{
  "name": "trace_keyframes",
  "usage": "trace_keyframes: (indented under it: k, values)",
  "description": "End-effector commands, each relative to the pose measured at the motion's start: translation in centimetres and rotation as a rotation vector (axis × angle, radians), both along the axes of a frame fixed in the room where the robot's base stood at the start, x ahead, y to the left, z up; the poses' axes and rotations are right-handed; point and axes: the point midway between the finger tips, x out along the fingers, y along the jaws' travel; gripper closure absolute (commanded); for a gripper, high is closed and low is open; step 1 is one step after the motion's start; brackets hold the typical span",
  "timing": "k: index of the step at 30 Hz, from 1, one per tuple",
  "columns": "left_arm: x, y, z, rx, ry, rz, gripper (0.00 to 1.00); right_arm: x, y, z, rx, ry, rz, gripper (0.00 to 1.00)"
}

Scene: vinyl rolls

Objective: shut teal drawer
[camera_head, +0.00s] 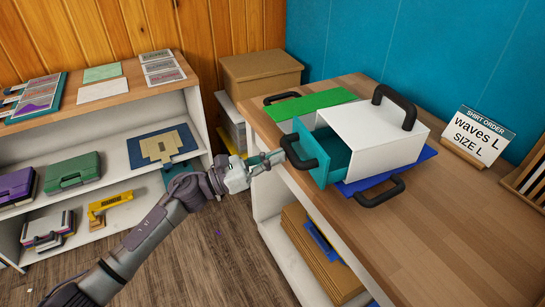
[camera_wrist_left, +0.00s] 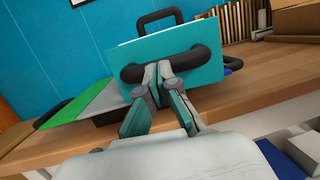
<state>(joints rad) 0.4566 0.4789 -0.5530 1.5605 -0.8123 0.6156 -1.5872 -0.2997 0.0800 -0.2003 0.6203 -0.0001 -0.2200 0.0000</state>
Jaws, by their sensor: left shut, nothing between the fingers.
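The teal drawer (camera_head: 311,155) sticks out of the left side of a white box (camera_head: 375,132) on the wooden counter, and its inside shows. A black loop handle (camera_head: 300,160) is on its front. My left gripper (camera_head: 277,156) is shut and empty, with its fingertips at the drawer handle. In the left wrist view the teal drawer front (camera_wrist_left: 196,66) faces me, and the fingertips (camera_wrist_left: 158,70) overlap the black handle (camera_wrist_left: 130,74). I cannot tell whether they touch it. My right gripper is not in view.
A green board (camera_head: 308,106) and a blue board (camera_head: 400,173), each with a black handle, lie beside the box. A shirt order sign (camera_head: 478,137) stands at right. The counter (camera_head: 440,235) is bare in front. A shelf with cases stands at left.

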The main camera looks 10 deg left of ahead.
Motion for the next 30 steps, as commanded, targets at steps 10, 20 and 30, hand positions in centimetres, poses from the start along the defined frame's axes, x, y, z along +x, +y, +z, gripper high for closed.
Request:
trace_keyframes:
  k: [10, 20, 30]
  values:
    - [2.4, -4.8, -0.3, -0.002, -0.003, -0.002, 1.00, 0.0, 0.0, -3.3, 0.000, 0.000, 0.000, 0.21]
    - [2.7, -5.5, 0.0, -0.001, 0.000, 0.000, 1.00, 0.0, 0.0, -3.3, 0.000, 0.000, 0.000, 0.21]
    - [1.7, -3.4, -0.6, 0.002, 0.001, 0.002, 1.00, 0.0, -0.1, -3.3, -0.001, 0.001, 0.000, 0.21]
